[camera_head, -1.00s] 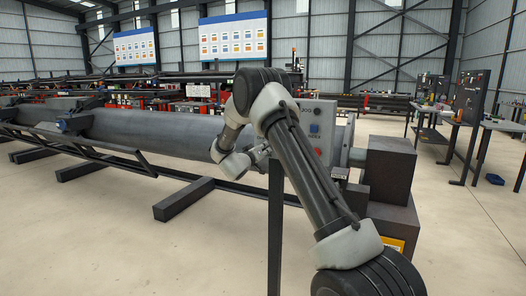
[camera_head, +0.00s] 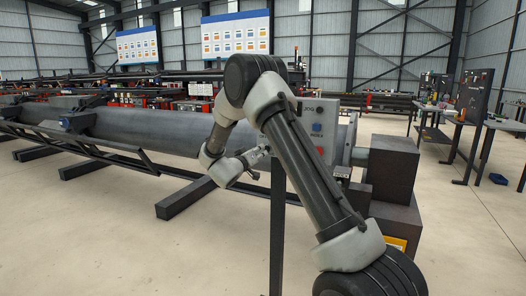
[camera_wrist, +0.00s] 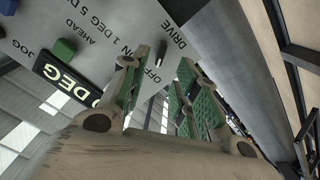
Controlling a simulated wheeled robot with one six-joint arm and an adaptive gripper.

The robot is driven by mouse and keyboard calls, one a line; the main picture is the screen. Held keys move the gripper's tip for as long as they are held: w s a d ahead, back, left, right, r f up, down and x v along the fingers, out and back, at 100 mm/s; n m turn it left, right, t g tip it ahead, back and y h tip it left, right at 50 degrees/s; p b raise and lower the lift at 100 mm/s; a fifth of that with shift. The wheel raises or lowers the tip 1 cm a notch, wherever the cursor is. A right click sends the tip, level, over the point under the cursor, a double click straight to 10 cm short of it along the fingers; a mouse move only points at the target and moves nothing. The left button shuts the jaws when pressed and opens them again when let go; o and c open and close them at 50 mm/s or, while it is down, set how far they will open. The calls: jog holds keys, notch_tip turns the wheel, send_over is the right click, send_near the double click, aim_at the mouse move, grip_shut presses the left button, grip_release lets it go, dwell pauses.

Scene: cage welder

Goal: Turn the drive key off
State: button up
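In the wrist view the grey control panel (camera_wrist: 105,25) shows tilted, with the words DRIVE, OFF, ON, AHEAD and JOG. A small dark key (camera_wrist: 161,51) stands out from it by the DRIVE and OFF lettering. My gripper (camera_wrist: 158,78) is open, its two green-padded fingers apart with nothing seen between them. The key lies just beyond the fingertips in the picture; I see no contact. In the head view the panel (camera_head: 327,107) stands behind my arm, which hides its left part, and the key cannot be made out. My gripper (camera_head: 255,160) is small there, left of the panel.
A green button (camera_wrist: 63,50) and a black display (camera_wrist: 66,80) reading "0 DEG" are near the fingers. A long grey pipe (camera_head: 170,132) runs left from the machine. A dark post (camera_head: 277,235) stands in front.

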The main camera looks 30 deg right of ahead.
jog(key=v, duration=0.4)
jog(key=shift+s+a, duration=0.25)
